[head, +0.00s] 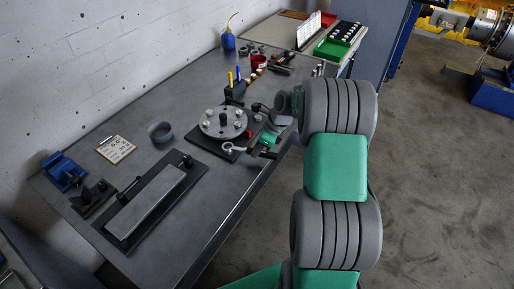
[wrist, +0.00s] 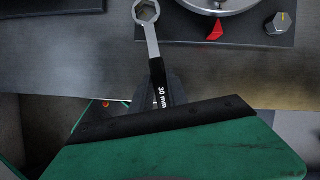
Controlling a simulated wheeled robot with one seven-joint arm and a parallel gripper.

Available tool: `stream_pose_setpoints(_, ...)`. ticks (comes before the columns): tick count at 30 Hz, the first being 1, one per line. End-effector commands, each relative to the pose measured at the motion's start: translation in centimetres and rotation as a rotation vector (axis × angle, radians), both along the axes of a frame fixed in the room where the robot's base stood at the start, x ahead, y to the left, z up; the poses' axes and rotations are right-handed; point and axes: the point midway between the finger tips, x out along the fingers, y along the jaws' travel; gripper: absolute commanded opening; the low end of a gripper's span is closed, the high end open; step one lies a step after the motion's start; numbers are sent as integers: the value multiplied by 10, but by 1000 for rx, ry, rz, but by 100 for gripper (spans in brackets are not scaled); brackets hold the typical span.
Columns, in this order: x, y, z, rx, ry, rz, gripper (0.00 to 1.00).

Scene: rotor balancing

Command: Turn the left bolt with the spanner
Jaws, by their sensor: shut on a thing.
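My gripper (head: 265,149) is shut on the spanner (head: 229,148), whose ring end points left, near the front of the rotor's base plate (head: 256,128). In the wrist view the spanner (wrist: 152,42) runs up out of my gripper (wrist: 164,98), with "30 mm" on its dark handle and an empty ring. The grey rotor disc (head: 222,130) lies on the plate with a dark hub and several pale bolt heads, one at its left side (head: 207,124). The ring is apart from the bolts.
A red pointer (wrist: 215,31) and a grey knob (wrist: 278,23) sit at the plate's front. A black plate with a pale bar (head: 146,203), a grey ring (head: 160,132) and a clipboard (head: 116,149) lie left. A pen holder (head: 235,88) stands behind the disc.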

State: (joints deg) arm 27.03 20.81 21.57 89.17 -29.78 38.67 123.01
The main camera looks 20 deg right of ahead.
Motion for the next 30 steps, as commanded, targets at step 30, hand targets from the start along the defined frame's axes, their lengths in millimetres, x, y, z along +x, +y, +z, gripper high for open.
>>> stream_pose_setpoints(30,1,0,-17,0,-2,1,0)
